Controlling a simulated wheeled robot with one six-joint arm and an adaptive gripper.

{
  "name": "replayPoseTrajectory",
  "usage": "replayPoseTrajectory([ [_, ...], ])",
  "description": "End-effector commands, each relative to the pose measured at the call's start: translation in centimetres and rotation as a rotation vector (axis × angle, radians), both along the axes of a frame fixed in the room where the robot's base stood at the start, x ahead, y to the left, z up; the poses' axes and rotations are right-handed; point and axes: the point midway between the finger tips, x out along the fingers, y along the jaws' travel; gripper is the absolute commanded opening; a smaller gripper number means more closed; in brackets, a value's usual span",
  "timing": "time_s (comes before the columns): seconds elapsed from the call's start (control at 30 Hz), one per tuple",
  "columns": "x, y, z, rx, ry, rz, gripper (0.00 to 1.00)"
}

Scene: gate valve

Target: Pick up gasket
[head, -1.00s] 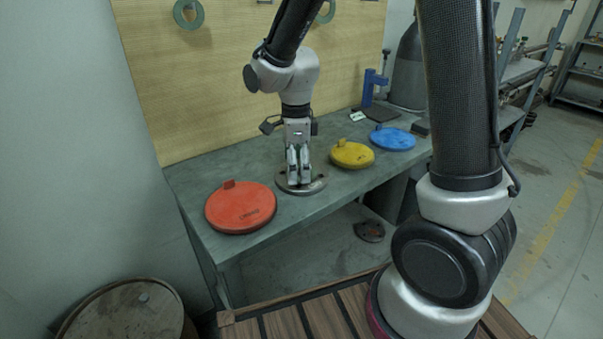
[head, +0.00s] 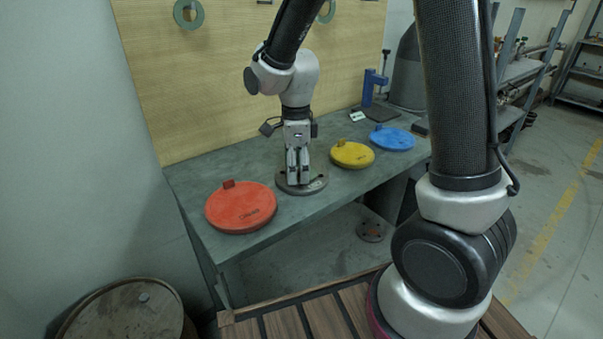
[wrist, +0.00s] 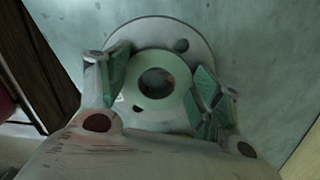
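The gasket is a pale green ring (wrist: 160,84) with a dark centre hole. In the wrist view it lies over a round grey flange (wrist: 150,32) that shows around it. My gripper (wrist: 160,85) points down over the flange, with one finger on each side of the ring. Both finger pads appear to touch its outer edge. In the head view my gripper (head: 298,182) stands at the grey flange (head: 317,186) on the workbench, and its fingers hide the gasket.
On the green-grey workbench (head: 215,167), a red disc (head: 240,207) lies left of the flange; a yellow disc (head: 352,155) and a blue disc (head: 392,139) lie right. A blue press (head: 372,88) stands farther back. Green rings hang on the wall board (head: 188,13).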

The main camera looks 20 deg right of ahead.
Motion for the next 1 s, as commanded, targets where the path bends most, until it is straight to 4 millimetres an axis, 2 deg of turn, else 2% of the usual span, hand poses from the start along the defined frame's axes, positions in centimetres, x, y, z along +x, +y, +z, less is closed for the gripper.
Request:
replayPoseTrajectory([
  [0.33,0.0,0.0,0.0,0.000,0.000,0.000,0.44],
  [0.47,0.0,0.0,0.8,0.001,-0.001,0.000,0.44],
  [0.8,0.1,0.0,7.8,0.002,-0.005,0.000,0.44],
  [1.0,0.0,0.0,10.2,0.001,-0.002,0.000,0.44],
])
